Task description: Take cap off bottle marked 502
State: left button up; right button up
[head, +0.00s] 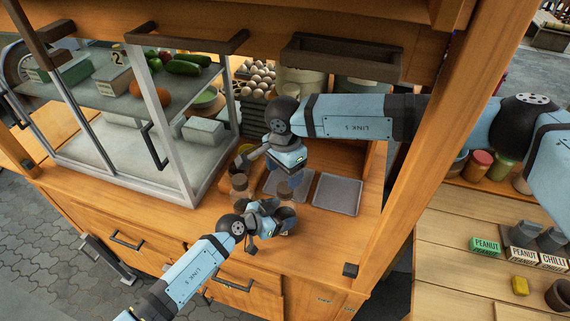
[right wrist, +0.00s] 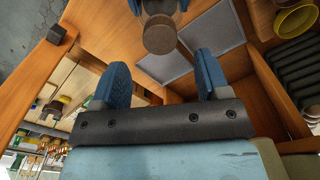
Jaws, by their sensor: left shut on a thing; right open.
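My left gripper (head: 268,217) is shut on a small bottle (head: 286,224) above the wooden counter. In the right wrist view the bottle's round brown cap (right wrist: 160,38) faces me, and part of my left gripper shows at the top edge. I cannot read a 502 marking on it. My right gripper (head: 292,178) is open and empty, just above the bottle. In the right wrist view its two blue fingers (right wrist: 163,78) are apart, with the cap ahead of the space between them, not touching.
Two grey trays, one of them at the right (head: 338,194), lie on the counter (head: 225,222). Brown-topped jars (head: 239,186) stand left of my grippers. A glass display case (head: 120,120) is at the left. A wooden post (head: 415,150) rises at the right.

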aim_at(285, 187)
jog(key=m, duration=0.4)
jog(key=shift+r, duration=0.2)
jog(key=m, duration=0.6)
jog(key=shift+r+m, duration=0.25)
jog(key=shift+m, duration=0.15)
jog(key=m, duration=0.4)
jog(key=shift+r, duration=0.15)
jog(key=m, duration=0.5)
jog(key=shift+d+r+m, duration=0.1)
jog(key=shift+r+m, duration=0.1)
jog(key=shift+m, duration=0.2)
jog(key=shift+f, duration=3.95)
